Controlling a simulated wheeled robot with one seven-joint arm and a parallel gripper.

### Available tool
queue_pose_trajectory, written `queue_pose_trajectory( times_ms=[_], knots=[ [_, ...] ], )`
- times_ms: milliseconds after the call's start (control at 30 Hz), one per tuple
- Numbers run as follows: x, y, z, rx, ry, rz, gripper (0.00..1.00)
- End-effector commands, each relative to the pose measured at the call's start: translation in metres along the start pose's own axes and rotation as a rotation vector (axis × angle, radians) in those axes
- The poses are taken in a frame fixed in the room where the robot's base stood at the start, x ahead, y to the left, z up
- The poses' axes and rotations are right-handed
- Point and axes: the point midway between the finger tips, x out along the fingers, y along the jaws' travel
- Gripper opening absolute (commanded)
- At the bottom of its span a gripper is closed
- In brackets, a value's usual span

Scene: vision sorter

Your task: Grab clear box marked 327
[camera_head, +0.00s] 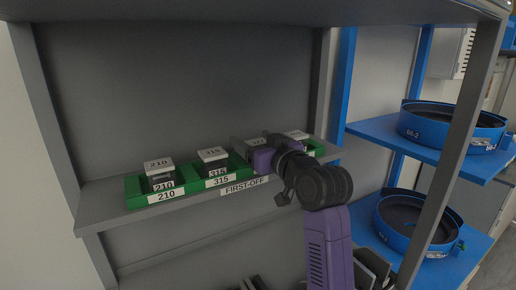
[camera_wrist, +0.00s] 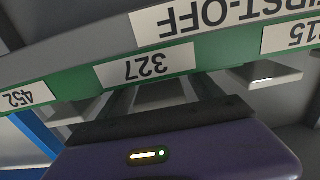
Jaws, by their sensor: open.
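A box with a white top label (camera_head: 258,141) stands in the green rack, largely hidden behind my gripper; its number is only partly legible in the head view. My gripper (camera_head: 250,151) is open at the front of that slot, its purple hand close to the rack. In the wrist view, which is upside down, the rack label 327 (camera_wrist: 146,65) is directly ahead of the purple hand. The box is not clearly made out there, and I cannot tell whether the fingers touch it.
The green rack (camera_head: 192,190) sits on a grey shelf (camera_head: 103,205). Boxes 210 (camera_head: 159,166) and 315 (camera_head: 212,154) stand left of my gripper; another box (camera_head: 296,134) is to the right. A grey shelf is overhead. Blue round bowls (camera_head: 452,127) stand on blue shelves at right.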

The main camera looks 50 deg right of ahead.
Motion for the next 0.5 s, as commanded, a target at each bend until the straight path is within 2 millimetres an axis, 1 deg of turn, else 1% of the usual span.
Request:
queue_pose_trajectory(
  times_ms=[100,333,467,500],
  knots=[
    [0.0082,-0.0003,0.0001,0.000,-0.001,0.000,0.75],
    [0.0088,0.0000,0.0006,-0.001,0.000,0.001,0.75],
    [0.0086,0.0001,0.0007,0.000,0.000,0.001,0.50],
    [0.0086,0.0002,0.0007,0.000,0.000,0.001,0.42]
  ],
)
